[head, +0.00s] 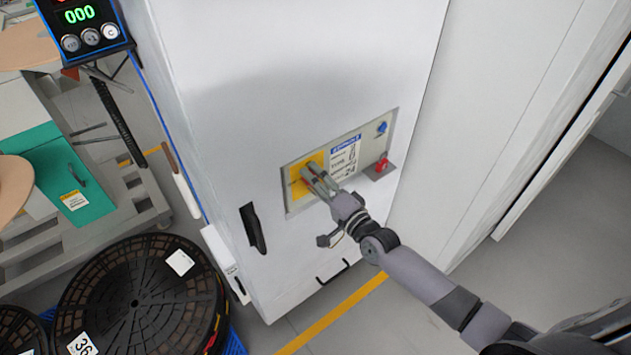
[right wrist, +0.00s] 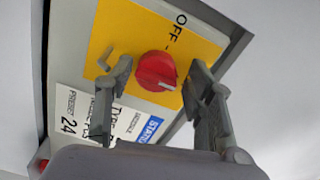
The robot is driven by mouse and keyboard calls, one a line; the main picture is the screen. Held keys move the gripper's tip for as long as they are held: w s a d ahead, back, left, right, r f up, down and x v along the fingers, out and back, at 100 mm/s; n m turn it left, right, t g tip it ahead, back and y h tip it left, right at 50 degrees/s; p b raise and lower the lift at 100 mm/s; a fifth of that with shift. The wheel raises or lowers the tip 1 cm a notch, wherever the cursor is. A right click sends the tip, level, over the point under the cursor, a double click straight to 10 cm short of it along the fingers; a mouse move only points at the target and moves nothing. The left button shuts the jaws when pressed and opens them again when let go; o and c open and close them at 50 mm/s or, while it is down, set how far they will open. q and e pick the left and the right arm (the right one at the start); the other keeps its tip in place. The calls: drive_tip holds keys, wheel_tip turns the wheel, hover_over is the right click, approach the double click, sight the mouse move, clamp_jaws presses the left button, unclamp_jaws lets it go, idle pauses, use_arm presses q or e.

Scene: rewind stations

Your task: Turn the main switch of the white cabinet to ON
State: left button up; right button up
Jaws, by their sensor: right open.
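The white cabinet (head: 290,70) stands upright in the middle of the head view. Its recessed control panel (head: 374,148) carries a yellow plate (head: 291,187) at the left. In the right wrist view the main switch, a round red knob (right wrist: 156,66), sits on the yellow plate (right wrist: 120,25). The word OFF is printed beside it; I cannot read an ON mark. My right gripper (head: 311,176) is open in front of the plate and mostly hides the knob in the head view. In the wrist view its fingers appear on either side of the knob; contact cannot be told.
A blue knob (head: 382,127) and a red part (head: 380,163) are at the panel's right. A black handle (head: 253,228) is on the cabinet front. A counter (head: 88,32) reading 000 and stacked black reels (head: 130,300) are left. Floor at lower right is clear.

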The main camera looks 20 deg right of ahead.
drive_tip(key=shift+s+f, duration=0.15)
drive_tip(key=shift+f, duration=0.2)
drive_tip(key=shift+s+d, duration=0.1)
drive_tip(key=shift+s, duration=0.15)
drive_tip(key=v, duration=0.7)
drive_tip(key=shift+r, duration=0.35)
